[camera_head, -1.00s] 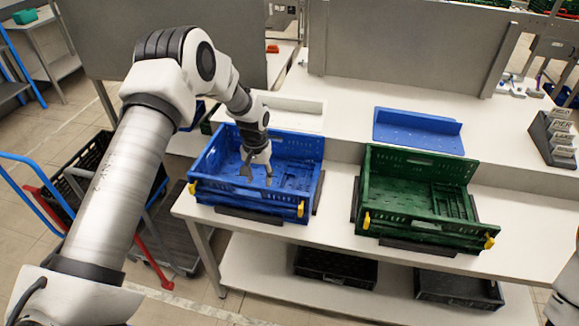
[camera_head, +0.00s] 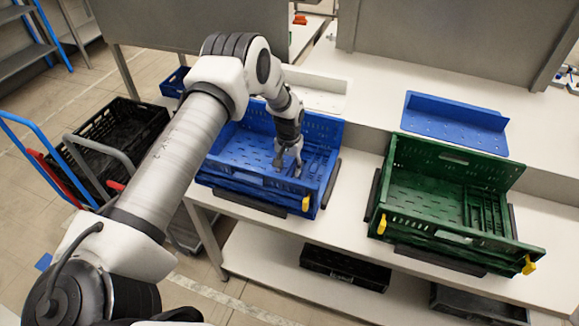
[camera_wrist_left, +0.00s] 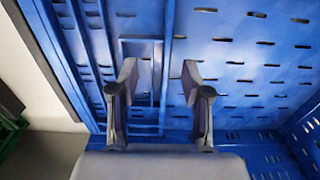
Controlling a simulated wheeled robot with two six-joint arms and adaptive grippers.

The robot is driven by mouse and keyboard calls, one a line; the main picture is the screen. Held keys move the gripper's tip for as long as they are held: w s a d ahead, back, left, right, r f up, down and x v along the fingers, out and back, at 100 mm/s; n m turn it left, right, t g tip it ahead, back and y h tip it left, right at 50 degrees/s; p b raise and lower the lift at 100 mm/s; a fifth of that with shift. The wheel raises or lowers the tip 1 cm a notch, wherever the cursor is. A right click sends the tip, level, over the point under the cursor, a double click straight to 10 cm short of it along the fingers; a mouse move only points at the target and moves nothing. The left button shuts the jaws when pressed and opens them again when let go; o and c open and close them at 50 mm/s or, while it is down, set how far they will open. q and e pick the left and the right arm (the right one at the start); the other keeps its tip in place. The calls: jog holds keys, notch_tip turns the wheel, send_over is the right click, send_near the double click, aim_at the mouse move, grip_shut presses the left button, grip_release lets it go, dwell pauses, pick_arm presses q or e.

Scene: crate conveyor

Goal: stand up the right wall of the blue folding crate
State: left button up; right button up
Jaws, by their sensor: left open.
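The blue folding crate (camera_head: 325,128) stands on the white table, left of centre in the head view. Its back wall is upright. On the right, a ribbed panel that looks like the right wall (camera_head: 315,163) lies folded flat inside; it also shows in the wrist view (camera_wrist_left: 100,50). My left gripper (camera_head: 288,170) is open and points down inside the crate, over the panel's inner edge. In the wrist view its fingers (camera_wrist_left: 160,85) are apart with nothing held between them; contact with the panel cannot be told. My arm hides the crate's left part. My right gripper is not in view.
A green crate (camera_head: 445,157) stands to the right, with a gap of bare table between. A blue angled panel (camera_head: 455,122) lies on the raised shelf behind. Dark trays (camera_head: 345,268) sit on the lower shelf. A cart with a black crate (camera_head: 120,140) stands left.

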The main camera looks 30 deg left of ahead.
pick_arm(q)
jog(key=shift+w+a+f, duration=0.1)
jog(key=shift+w+f, duration=0.1)
jog(key=shift+f, duration=0.6)
jog(key=shift+s+r, duration=0.1)
grip_shut()
jog(key=shift+r, duration=0.15)
